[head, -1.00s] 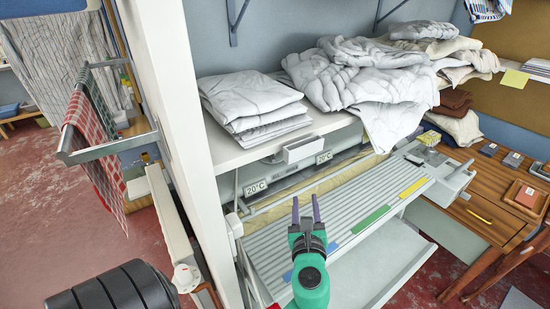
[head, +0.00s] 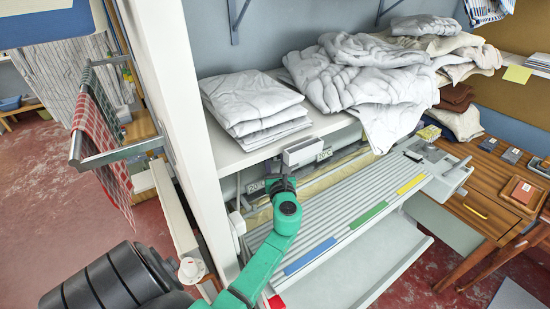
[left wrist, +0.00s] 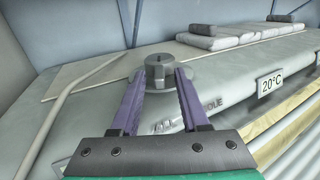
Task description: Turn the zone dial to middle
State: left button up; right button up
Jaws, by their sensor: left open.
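The zone dial (left wrist: 158,72) is a grey knob on a round base, on top of the ironer's grey housing, in the left wrist view. My left gripper (left wrist: 160,80) is open, with one purple finger on each side of the dial. I cannot tell whether the fingers touch it. Lettering (left wrist: 211,104) on the housing in front of the dial is partly covered by the right-hand finger. Which way the dial points is unclear. In the head view my left gripper (head: 282,183) reaches to the housing under the shelf, and the dial is hidden there. My right gripper is not in view.
A white shelf (head: 225,150) with folded linen (head: 253,105) hangs just above my left gripper. A 20°C tag (left wrist: 270,84) is on the housing's front. The slatted feed board (head: 340,205) with coloured strips lies in front. A white post (head: 180,120) stands to the left.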

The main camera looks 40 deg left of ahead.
pick_arm(q)
jog(key=c, duration=0.7)
grip_shut()
jog(key=shift+d, duration=0.1)
jog(key=shift+w+d+f+n+g+y+b, duration=0.1)
jog(key=shift+w+d+n+g+y+b, duration=0.15)
jog(key=shift+n+g+y+b, duration=0.45)
jog(key=shift+w+d+f+n+g+y+b, duration=0.1)
jog(key=shift+w+n+g+y+b, duration=0.3)
jog(key=shift+g, duration=0.4)
jog(key=w+n+g+b, duration=0.1)
jog(key=n+g+b, duration=0.1)
jog(key=g+b, duration=0.1)
jog(key=w+n+g+y+b, duration=0.1)
jog(key=n+g+b, duration=0.1)
jog(key=g+b, duration=0.2)
jog(key=w+n+g+y+b, duration=0.1)
jog(key=n+g+b, duration=0.2)
jog(key=b, duration=0.3)
jog(key=shift+d+f+g, duration=0.1)
jog(key=shift+d+g, duration=0.2)
jog(key=shift+d, duration=0.05)
jog(key=shift+w+r+n+g+b, duration=0.25)
jog(key=shift+n+g+b, duration=0.3)
jog(key=shift+b, duration=0.65)
jog(key=o, duration=0.7)
grip_release()
